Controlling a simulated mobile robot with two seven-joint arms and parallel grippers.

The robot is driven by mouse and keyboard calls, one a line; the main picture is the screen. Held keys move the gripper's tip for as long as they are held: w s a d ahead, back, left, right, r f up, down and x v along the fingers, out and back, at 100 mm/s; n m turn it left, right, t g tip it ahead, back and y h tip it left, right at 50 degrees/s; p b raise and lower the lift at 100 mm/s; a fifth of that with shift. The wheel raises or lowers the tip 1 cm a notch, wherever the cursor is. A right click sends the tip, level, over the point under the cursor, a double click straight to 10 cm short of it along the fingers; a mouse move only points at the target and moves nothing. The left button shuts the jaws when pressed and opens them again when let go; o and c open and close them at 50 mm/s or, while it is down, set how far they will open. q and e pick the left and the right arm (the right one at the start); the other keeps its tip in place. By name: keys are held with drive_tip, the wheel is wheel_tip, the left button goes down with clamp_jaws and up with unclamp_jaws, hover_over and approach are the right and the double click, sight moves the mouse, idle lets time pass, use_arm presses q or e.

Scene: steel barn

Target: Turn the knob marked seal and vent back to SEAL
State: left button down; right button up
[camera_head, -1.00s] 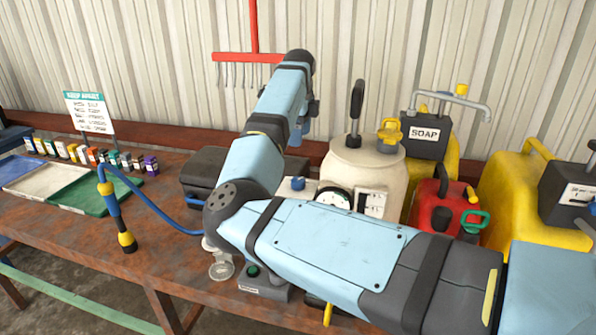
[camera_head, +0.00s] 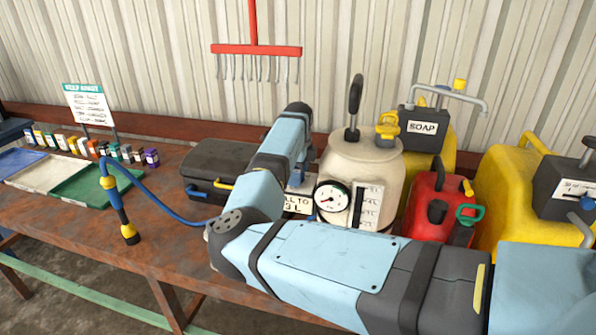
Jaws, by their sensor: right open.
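The cream pressure tank (camera_head: 347,160) stands on the bench with a black pump handle (camera_head: 354,98), a white dial gauge (camera_head: 331,198) and a level scale (camera_head: 368,207). No knob with readable SEAL and VENT marks shows. My right forearm and wrist cover the tank's left side, where a small blue knob showed earlier. My right gripper (camera_head: 301,167) points down there, left of the tank and above the gauge's height. It is open, its fingertips mostly hidden by my arm; I cannot tell whether it touches anything. My left gripper is out of view.
A black case (camera_head: 215,165) lies left of my arm. A blue hose with a yellow-black nozzle (camera_head: 122,216) is farther left. A red can (camera_head: 430,203) and yellow containers (camera_head: 520,185), one labelled SOAP, crowd the right. A red rack (camera_head: 256,50) hangs behind.

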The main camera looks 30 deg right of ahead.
drive_tip(key=c, duration=0.9)
